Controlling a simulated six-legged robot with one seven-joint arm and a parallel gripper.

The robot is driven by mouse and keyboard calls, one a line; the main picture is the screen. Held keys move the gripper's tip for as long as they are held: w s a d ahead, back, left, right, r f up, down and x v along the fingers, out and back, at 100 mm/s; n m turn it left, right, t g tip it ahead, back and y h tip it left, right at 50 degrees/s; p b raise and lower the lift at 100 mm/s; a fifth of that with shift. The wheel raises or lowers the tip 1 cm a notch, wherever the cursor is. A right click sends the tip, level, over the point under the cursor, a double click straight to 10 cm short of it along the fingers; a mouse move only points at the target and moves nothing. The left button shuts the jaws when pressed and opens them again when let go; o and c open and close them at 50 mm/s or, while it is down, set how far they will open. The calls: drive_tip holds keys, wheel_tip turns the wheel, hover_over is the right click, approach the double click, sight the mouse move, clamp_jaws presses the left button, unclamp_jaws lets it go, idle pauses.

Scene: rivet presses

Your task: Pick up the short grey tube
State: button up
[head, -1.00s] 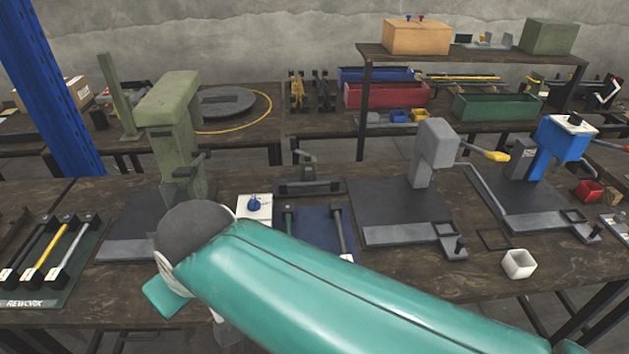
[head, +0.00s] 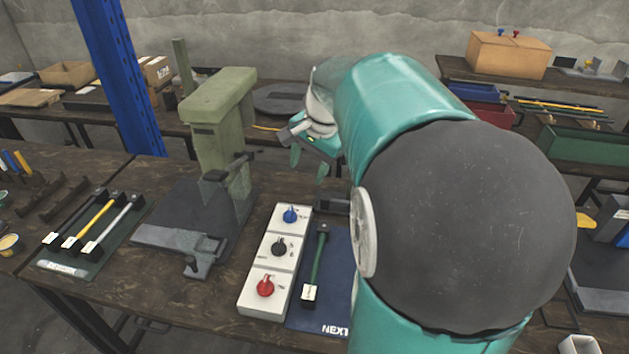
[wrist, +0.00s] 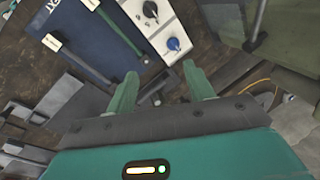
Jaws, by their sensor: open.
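A grey tube (wrist: 88,64) with a white tag lies on the blue NEXT mat (wrist: 78,22), beside a green tube (wrist: 117,30), in the wrist view. In the head view my arm hides this grey tube; the green tube (head: 318,260) and part of the mat (head: 335,300) show. My gripper (head: 309,164) is open and empty, above the bench behind the mat. In the wrist view its fingers (wrist: 160,69) are apart, with nothing between them.
A white panel (head: 270,262) with blue, black and red knobs stands left of the mat. A green press (head: 218,130) rises left of my gripper. A blue post (head: 115,75) stands further left. A white square cup (head: 579,345) sits at lower right.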

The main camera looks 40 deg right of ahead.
drive_tip(key=s+d+f+m+y, duration=0.1)
drive_tip(key=d+f+m, duration=0.35)
drive_tip(key=d, duration=0.55)
drive_tip(key=s+d+f+m, duration=0.2)
drive_tip(key=d+f+m, duration=0.25)
drive_tip(key=d, duration=0.55)
drive_tip(key=s+d+f+m+y, duration=0.1)
drive_tip(key=d+f+m, duration=0.4)
drive_tip(key=d, duration=0.5)
drive_tip(key=shift+n, duration=0.4)
drive_tip(key=x, duration=1.4)
drive_tip(key=shift+w+d, duration=0.15)
drive_tip(key=shift+d, duration=0.15)
clamp_jaws()
